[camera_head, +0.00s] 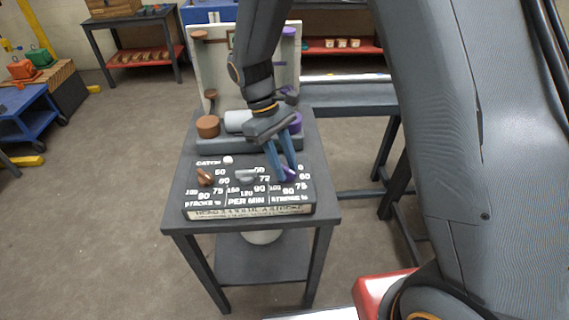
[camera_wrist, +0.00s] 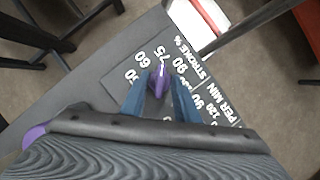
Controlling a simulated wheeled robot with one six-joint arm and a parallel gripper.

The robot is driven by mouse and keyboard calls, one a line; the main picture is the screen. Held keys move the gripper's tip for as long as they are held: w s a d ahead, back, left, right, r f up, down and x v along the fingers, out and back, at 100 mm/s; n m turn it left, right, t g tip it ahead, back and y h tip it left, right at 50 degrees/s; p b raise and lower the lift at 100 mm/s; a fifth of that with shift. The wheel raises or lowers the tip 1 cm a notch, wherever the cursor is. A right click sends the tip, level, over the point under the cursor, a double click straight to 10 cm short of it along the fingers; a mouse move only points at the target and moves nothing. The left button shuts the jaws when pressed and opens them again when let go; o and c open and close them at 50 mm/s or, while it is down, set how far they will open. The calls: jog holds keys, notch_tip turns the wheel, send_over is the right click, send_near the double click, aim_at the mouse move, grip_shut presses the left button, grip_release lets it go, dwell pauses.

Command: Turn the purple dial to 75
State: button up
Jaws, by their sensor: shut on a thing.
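The purple dial (camera_wrist: 159,79) is a small pointed knob on the dark panel (camera_head: 232,206). In the wrist view its light-marked tip points up, close to the printed 75. Numbers 50, 60, 75 and 90 are printed around it. My gripper (camera_wrist: 160,92) has its two blue fingers on either side of the dial and is shut on it. In the head view my gripper (camera_head: 285,175) reaches down to the right side of the panel, and its fingers hide much of the purple dial (camera_head: 291,172).
A brown dial (camera_head: 205,178) and a grey dial (camera_head: 246,176) sit left of the purple one on the same panel. Behind stands an upright board with a brown cylinder (camera_head: 207,126) and a pale cylinder (camera_head: 238,121). The panel rests on a dark table (camera_head: 325,212).

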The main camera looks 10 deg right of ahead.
jog(key=o, duration=1)
jog(key=b+v, duration=0.2)
jog(key=v, duration=0.5)
jog(key=shift+a+r, duration=0.1)
jog(key=shift+r, duration=0.3)
jog(key=s+d+m+t+y, duration=0.1)
jog(key=s+d+m, duration=0.2)
jog(key=d, duration=0.2)
jog(key=s+d+f+m+t+y, duration=0.1)
jog(key=s+d+m+t, duration=0.1)
jog(key=s+d, duration=0.2)
jog(key=s+d+f+m+t+y, duration=0.1)
jog(key=s+d+m, duration=0.2)
jog(key=d, duration=0.3)
jog(key=shift+s+d+f+m+t, duration=0.2)
jog(key=shift+d+m+t, duration=0.05)
jog(key=shift+m+t, duration=0.05)
